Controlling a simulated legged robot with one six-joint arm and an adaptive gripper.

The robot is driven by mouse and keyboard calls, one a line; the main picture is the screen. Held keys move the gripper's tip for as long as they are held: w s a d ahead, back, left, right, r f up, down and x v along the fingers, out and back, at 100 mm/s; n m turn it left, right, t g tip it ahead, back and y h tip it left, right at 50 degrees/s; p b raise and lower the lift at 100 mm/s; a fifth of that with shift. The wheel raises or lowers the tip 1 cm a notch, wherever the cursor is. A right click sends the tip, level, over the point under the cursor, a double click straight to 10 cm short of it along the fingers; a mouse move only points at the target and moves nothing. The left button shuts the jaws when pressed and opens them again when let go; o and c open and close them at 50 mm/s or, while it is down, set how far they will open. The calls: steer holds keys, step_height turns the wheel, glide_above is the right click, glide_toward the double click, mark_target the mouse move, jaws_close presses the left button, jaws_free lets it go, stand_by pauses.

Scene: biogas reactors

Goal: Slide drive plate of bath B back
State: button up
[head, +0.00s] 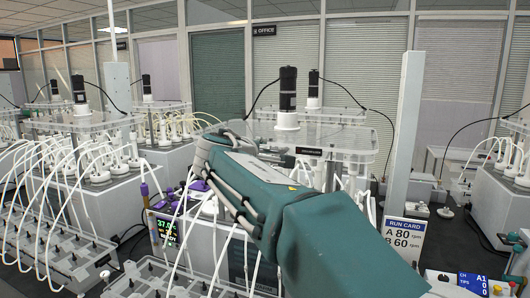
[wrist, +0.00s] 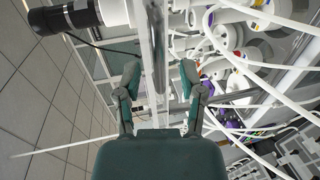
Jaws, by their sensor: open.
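A clear drive plate (head: 345,137) lies on top of the middle bath, with a black motor (head: 288,88) on a white collar standing on it. A small dark label sits on its front edge, too small to read, so I cannot tell which bath letter it is. My gripper (head: 272,150) is at the plate's front left part, partly hidden by my own arm. In the wrist view my gripper (wrist: 160,78) is open, one finger on each side of the plate's edge (wrist: 154,45). The motor (wrist: 75,17) shows at upper left there. I cannot tell whether either finger touches the plate.
A white post (head: 403,125) and a run card (head: 404,240) stand to the right. Another bath (head: 85,125) with a motor stands at left. A tubed rack (head: 45,250) fills the lower left.

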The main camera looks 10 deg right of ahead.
steer(key=shift+a+x, duration=0.2)
steer(key=shift+x, duration=1.1)
steer(key=shift+w, duration=0.15)
steer(key=shift+d, duration=0.1)
jaws_close()
steer(key=shift+d, duration=0.1)
steer(key=x, duration=0.4)
steer(key=r+x, duration=0.1)
steer(key=x, duration=0.3)
steer(key=r+x, duration=0.1)
steer(key=x, duration=0.3)
steer(key=shift+w+d, duration=0.15)
steer(key=shift+d, duration=0.05)
steer(key=shift+w+d, duration=0.15)
steer(key=shift+w, duration=0.4)
